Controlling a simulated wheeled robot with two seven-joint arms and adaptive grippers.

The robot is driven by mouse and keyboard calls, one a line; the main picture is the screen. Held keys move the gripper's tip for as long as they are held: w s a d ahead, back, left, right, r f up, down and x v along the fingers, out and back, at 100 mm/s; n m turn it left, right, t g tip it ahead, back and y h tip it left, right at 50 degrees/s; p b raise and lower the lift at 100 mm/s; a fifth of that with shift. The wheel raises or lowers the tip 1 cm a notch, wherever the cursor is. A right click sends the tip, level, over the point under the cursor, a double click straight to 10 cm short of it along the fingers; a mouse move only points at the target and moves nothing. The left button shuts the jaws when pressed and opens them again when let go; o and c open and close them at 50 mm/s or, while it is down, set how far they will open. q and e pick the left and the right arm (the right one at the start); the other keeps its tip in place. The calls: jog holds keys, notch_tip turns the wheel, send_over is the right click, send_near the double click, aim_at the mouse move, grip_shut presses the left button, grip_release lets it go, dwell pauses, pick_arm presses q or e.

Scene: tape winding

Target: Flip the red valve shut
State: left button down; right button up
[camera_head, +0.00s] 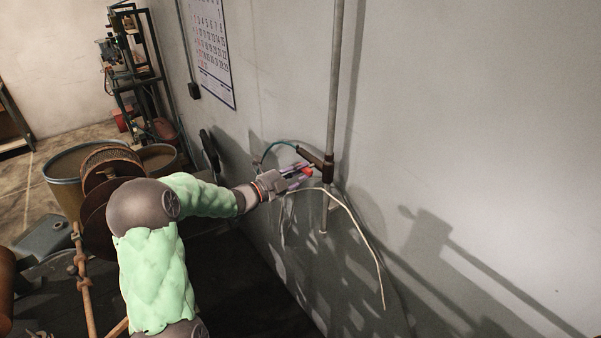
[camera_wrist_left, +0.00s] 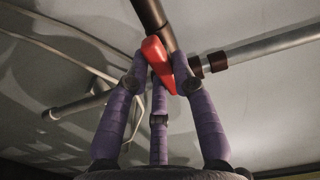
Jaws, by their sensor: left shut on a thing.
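The red valve handle (camera_head: 307,171) sits on a brown pipe fitting at the wall, beside a vertical grey pipe. In the left wrist view the red handle (camera_wrist_left: 158,62) lies between the purple-wrapped fingers. My left gripper (camera_head: 296,178) reaches in from the left and is shut on the handle. In the left wrist view the fingertips (camera_wrist_left: 160,72) close around the handle, just below the brown pipe (camera_wrist_left: 150,14). Part of the handle is hidden by the fingers. My right gripper is not in view.
The vertical pipe (camera_head: 337,70) runs up the wall beside the valve. A barrel (camera_head: 62,168) and spools (camera_head: 112,165) stand at left. The wall at right is clear.

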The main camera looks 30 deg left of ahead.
pick_arm(q)
jog(key=n+p, duration=0.2)
jog(key=n, duration=0.5)
jog(key=shift+d+r+n, duration=0.1)
jog(key=shift+d+n, duration=0.05)
jog(key=shift+n, duration=0.25)
jog(key=n+p, duration=0.3)
jog(key=n, duration=0.2)
jog(key=shift+s+r, duration=0.1)
jog(key=shift+n+p, duration=1.25)
jog(key=shift+n, duration=0.85)
jog(key=c, duration=1)
grip_release()
jog(key=shift+c, duration=0.2)
